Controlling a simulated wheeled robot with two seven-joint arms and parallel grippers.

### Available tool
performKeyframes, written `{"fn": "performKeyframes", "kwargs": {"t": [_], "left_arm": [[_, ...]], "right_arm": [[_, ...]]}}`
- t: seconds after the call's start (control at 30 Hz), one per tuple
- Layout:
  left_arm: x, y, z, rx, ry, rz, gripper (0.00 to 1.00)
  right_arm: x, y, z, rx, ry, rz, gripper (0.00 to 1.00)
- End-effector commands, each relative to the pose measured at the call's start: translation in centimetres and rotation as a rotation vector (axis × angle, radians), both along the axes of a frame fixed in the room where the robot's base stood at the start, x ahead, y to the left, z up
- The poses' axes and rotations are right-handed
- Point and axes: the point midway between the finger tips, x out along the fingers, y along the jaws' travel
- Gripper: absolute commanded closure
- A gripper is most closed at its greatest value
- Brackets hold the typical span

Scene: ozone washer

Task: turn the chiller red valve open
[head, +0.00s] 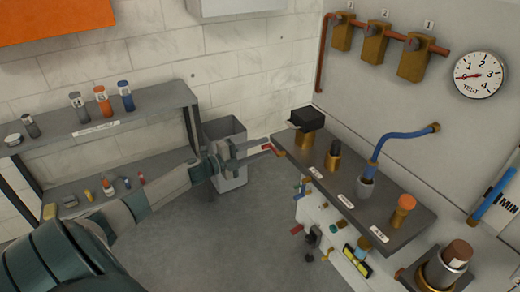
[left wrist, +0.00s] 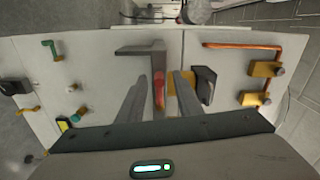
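My left gripper (head: 272,149) reaches in from the left in the head view, with its fingertips at the near left corner of the dark equipment shelf. A small red piece (head: 266,148) shows between its fingers there. In the left wrist view, my left gripper (left wrist: 160,77) has its fingers apart, with a red handle (left wrist: 159,92) standing in the gap. I see no clear contact with either finger. A brass block (left wrist: 183,90) with a black knob (left wrist: 205,85) is just right of the handle. I cannot read which label belongs to it. My right gripper is not in view.
The dark equipment shelf (head: 375,215) carries a black-topped valve (head: 306,118), a blue hose (head: 377,150) and an orange-capped fitting (head: 403,207). Small coloured valves sit below it. A grey bin (head: 228,133) stands behind my gripper. Left is a bottle rack (head: 110,125). Floor between is clear.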

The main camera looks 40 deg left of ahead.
Motion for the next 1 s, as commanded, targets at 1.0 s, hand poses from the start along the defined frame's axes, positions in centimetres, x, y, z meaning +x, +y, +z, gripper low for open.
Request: {"fn": "performKeyframes", "kwargs": {"t": [1.0], "left_arm": [[-6.7,2.8,-0.3,0.000,0.003,0.001,0.68]], "right_arm": [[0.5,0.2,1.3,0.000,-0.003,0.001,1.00]]}}
